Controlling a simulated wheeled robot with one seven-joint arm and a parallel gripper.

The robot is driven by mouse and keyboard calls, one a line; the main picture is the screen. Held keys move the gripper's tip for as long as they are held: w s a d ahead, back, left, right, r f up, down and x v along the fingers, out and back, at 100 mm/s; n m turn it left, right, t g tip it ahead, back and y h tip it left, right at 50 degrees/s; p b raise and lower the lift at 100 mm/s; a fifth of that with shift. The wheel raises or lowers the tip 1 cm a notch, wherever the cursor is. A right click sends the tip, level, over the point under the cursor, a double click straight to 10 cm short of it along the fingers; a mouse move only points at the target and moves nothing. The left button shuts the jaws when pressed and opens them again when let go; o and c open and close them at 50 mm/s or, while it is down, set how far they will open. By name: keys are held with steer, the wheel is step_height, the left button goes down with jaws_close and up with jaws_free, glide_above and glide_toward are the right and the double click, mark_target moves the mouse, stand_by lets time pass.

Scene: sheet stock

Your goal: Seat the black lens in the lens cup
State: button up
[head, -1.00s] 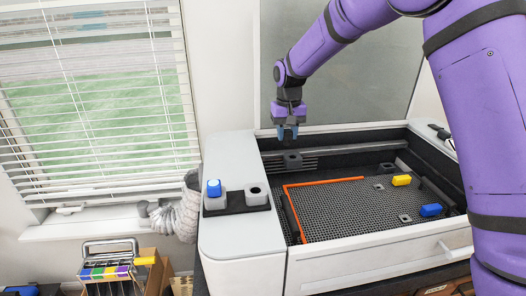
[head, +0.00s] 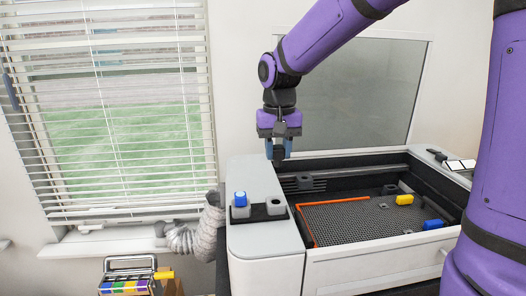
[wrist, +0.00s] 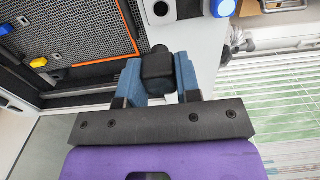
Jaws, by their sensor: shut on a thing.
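My gripper (head: 278,157) is shut on the black lens (wrist: 158,72), a dark blocky piece between its blue fingers in the wrist view. In the head view the lens is a small dark patch between the fingers, held in the air. The lens cup, which I take to be the grey holder with a dark open hole (head: 277,212), stands on a black strip on the pale machine top, lower in the picture than my gripper. The cup also shows at the top edge of the wrist view (wrist: 154,15). The lens and cup are apart.
A second grey holder with a blue cap (head: 240,198) stands left of the cup. The machine bed (head: 350,222) has an orange strip, a yellow block (head: 404,199) and a blue block (head: 432,224). A hose (head: 208,232) hangs left.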

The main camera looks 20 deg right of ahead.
mark_target(277, 166)
steer(key=shift+s+a, duration=0.1)
steer(key=shift+a, duration=0.1)
steer(key=shift+f, duration=0.1)
steer(key=shift+f, duration=3.4)
steer(key=shift+f, duration=0.2)
steer(key=shift+f, duration=0.3)
steer(key=shift+f, duration=0.1)
steer(key=shift+f, duration=0.5)
steer(key=shift+f, duration=0.1)
